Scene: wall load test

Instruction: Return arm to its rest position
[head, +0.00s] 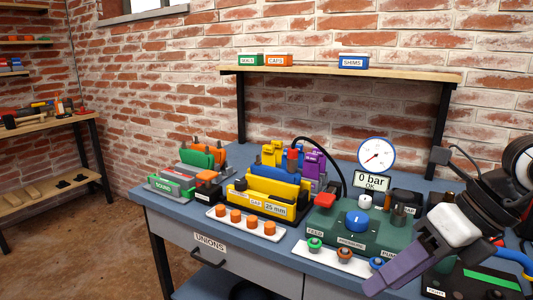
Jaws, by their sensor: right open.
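My right arm (501,194) comes in from the right edge. My right gripper (397,274) is at the lower right, with its purple-grey fingers pointing down and left. It is open, and I see nothing held in it. It shows in front of the green pump unit (345,228) and the bench's front edge; I cannot tell how far apart they are. My left gripper is out of view.
The blue workbench (157,207) carries a yellow block holder (262,200), a white tray of orange unions (247,224), a pressure gauge (376,155) and a display reading 0 bar. A shelf (340,72) with small bins is on the brick wall. Open floor lies left.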

